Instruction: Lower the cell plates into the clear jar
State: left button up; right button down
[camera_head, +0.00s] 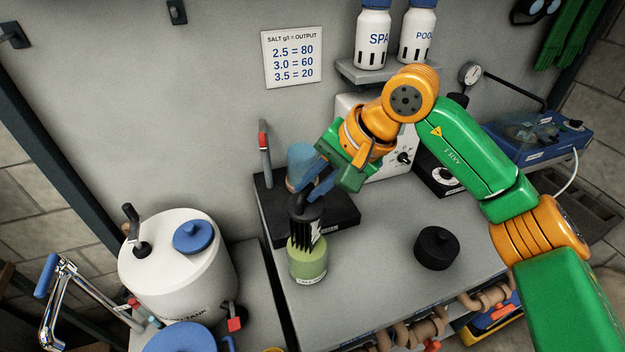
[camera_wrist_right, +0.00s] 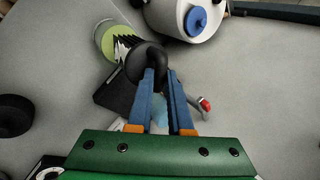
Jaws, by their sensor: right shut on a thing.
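The cell plates (camera_head: 302,236) are dark parallel plates hanging under a black cap with a handle. My right gripper (camera_head: 306,190) is shut on the cap's handle, and its blue fingers also show around it in the right wrist view (camera_wrist_right: 163,80). The clear jar (camera_head: 308,262) holds pale green liquid and stands on the grey bench. The plates are at the jar's mouth in the head view, with their lower ends overlapping its rim. In the right wrist view the plates (camera_wrist_right: 122,45) overlap the jar (camera_wrist_right: 103,36); how deep they are inside I cannot tell. My left gripper is not in view.
A black tray (camera_head: 345,214) with a blue-tinted beaker (camera_head: 300,160) lies behind the jar. A round black lid (camera_head: 437,247) sits to the right on the bench. A white tank (camera_head: 175,262) stands left. Bench between jar and lid is clear.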

aim_at(317, 222)
jog(key=shift+f+b, duration=3.65)
jog(key=shift+f, duration=1.1)
jog(key=shift+f+b, duration=0.25)
jog(key=shift+b, duration=0.05)
jog(key=c, duration=0.8)
grip_release()
jog(key=shift+o, duration=0.2)
jog(key=shift+d+r, duration=0.2)
jog(key=shift+r, duration=0.1)
jog(key=b+v, duration=0.1)
jog(key=v, duration=0.5)
jog(key=shift+s+r, duration=0.15)
jog(key=shift+r, duration=0.1)
